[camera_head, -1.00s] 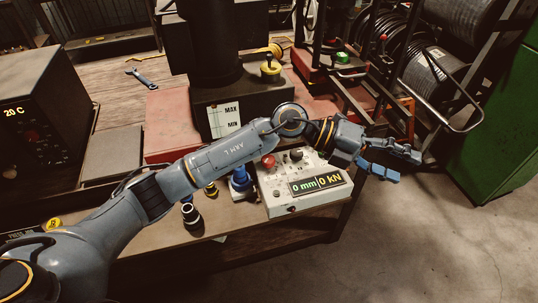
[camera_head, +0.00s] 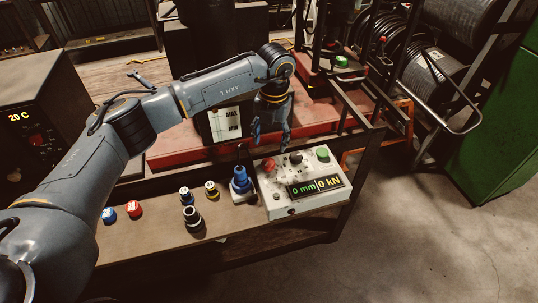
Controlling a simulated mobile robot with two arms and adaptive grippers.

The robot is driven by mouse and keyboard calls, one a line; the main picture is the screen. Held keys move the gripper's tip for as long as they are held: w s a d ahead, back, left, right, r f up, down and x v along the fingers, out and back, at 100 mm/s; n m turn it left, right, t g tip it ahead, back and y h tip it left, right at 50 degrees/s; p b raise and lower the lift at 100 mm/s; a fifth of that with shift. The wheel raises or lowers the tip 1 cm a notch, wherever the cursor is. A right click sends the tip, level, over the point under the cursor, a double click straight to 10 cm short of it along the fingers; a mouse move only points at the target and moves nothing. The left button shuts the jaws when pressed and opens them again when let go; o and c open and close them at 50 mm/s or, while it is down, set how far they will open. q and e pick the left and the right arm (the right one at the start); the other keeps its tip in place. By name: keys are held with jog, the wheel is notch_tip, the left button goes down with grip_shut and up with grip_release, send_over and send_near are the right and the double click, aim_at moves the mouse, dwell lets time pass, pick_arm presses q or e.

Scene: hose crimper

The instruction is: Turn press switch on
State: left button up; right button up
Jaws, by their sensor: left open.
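A pale control box (camera_head: 308,198) sits at the right end of the bench. Its sloped top carries a lit display (camera_head: 316,186) reading 0 mm and 0 kN, a red button (camera_head: 270,165), a dark knob (camera_head: 296,158) and a green button (camera_head: 322,153). No label shows which control is the press switch. My left gripper (camera_head: 271,143) points down with its fingers apart and empty. In the picture it is just above the box's back left corner, near the red button and the knob. I cannot tell whether it touches anything. My right gripper is out of view.
A blue fitting (camera_head: 241,181) stands left of the box, with several dark fittings (camera_head: 191,216) further left. A MAX/MIN gauge (camera_head: 231,124) stands behind. Floor at right is clear.

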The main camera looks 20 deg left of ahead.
aim_at(269, 161)
pick_arm(q)
notch_tip(269, 161, down, 8)
jog(key=shift+a+f+p, duration=0.1)
jog(key=shift+a+p, duration=0.05)
jog(key=shift+p, duration=0.9)
jog(key=shift+c, duration=0.2)
jog(key=c, duration=1.1)
